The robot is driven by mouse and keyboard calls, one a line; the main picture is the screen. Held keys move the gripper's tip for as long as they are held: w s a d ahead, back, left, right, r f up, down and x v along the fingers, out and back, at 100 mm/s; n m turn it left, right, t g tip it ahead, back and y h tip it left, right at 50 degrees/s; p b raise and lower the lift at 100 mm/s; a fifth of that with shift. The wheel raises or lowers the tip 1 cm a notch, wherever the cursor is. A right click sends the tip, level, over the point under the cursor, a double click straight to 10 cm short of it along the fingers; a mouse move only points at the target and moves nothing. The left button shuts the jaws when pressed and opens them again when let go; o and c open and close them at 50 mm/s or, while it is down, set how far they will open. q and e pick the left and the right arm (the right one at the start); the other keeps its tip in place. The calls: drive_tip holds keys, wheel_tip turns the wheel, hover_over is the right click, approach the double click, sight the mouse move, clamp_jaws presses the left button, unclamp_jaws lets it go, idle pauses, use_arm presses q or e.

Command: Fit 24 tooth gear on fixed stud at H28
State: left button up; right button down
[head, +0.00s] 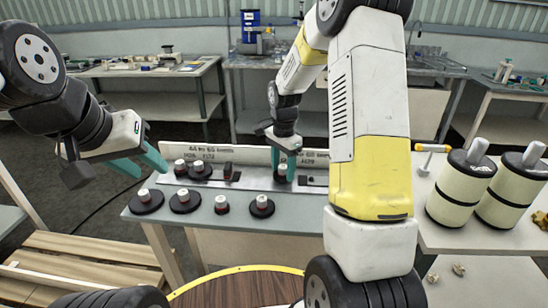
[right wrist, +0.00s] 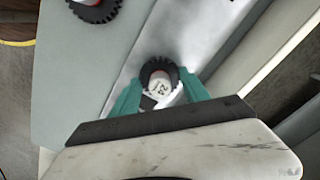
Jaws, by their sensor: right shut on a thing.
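My right gripper (right wrist: 162,98) is shut on a small black toothed gear (right wrist: 159,70) with a white cap; the cap's number is hard to read. In the head view, my right gripper (head: 284,158) is low over the metal strip (head: 255,183) before the backboard. Whether the gear touches a stud there is hidden. Other black gears with white and red hubs lie on the grey table, among them a wide one (head: 147,207) and a smaller one (head: 262,212). My left gripper (head: 141,164) is open and empty above the table's left end. I cannot tell which gear has 24 teeth.
A pale backboard (head: 235,155) with partly legible labels stands behind the strip. A pallet (head: 80,265) lies at lower left.

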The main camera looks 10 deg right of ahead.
sight(283, 166)
drive_tip(key=shift+f, duration=0.2)
idle(0.4)
drive_tip(key=shift+c, duration=2.3)
unclamp_jaws()
drive_tip(key=shift+r, duration=3.85)
drive_tip(key=shift+r, duration=0.1)
drive_tip(key=s+r+n+t+y, duration=0.1)
drive_tip(key=s+r+n+t, duration=0.35)
drive_tip(key=s+r, duration=0.75)
drive_tip(key=s+a+r+n+t+y, duration=0.1)
drive_tip(key=s+a+r+n, duration=0.1)
drive_tip(key=s+n, duration=0.6)
drive_tip(key=s, duration=0.4)
drive_tip(key=shift+s+r+t, duration=0.15)
drive_tip(key=shift+r+t, duration=0.1)
drive_tip(key=shift+t, duration=0.1)
